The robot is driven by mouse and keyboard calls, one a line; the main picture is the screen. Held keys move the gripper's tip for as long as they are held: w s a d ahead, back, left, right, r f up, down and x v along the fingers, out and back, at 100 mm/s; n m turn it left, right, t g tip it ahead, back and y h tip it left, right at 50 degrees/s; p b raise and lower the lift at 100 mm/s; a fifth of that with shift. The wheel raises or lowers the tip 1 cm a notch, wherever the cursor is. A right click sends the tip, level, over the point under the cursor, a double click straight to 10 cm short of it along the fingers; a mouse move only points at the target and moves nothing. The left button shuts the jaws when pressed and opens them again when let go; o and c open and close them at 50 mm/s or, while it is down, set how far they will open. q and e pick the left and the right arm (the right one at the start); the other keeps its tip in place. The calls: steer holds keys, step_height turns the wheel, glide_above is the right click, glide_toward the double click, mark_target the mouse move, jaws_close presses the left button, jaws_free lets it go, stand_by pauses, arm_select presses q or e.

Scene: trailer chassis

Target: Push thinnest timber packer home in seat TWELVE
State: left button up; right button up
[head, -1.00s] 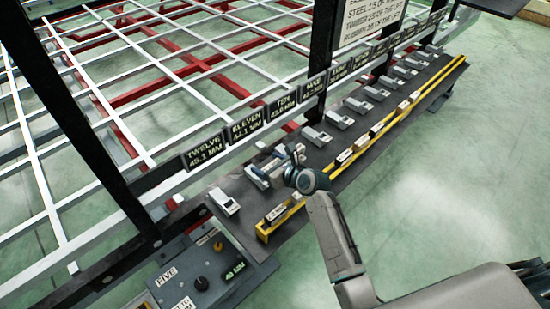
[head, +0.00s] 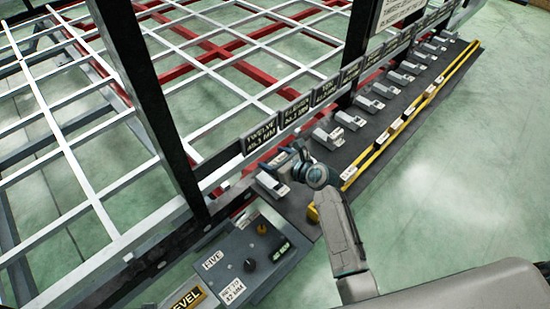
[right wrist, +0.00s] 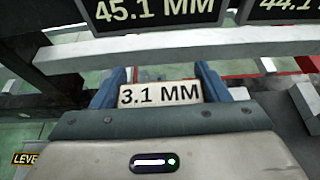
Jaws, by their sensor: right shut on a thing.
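My right gripper (head: 284,170) is at the near end of the row of seats, beside the pale seat block (head: 271,184) below the TWELVE sign (head: 260,139). In the right wrist view the blue fingers (right wrist: 160,92) are shut on a thin packer whose white label (right wrist: 160,94) reads 3.1 MM. The sign marked 45.1 MM (right wrist: 150,10) stands just beyond it. The gripper body hides the packer's lower side and the seat opening, so I cannot tell how deep it sits. My left gripper is not in view.
More pale seat blocks (head: 329,138) run along the dark shelf to the upper right. A yellow rail (head: 413,117) with labelled packers borders it. A control box (head: 240,262) marked FIVE stands at lower left. A dark upright post (head: 150,105) stands left of the signs.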

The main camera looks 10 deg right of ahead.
steer(key=shift+r+p, duration=0.1)
steer(key=shift+p, duration=0.5)
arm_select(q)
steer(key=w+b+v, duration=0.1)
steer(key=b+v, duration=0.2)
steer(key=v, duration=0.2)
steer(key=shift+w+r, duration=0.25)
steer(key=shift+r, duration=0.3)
arm_select(e)
steer(key=shift+f, duration=2.95)
arm_select(q)
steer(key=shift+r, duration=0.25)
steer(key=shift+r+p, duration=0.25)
steer(key=shift+p, duration=0.15)
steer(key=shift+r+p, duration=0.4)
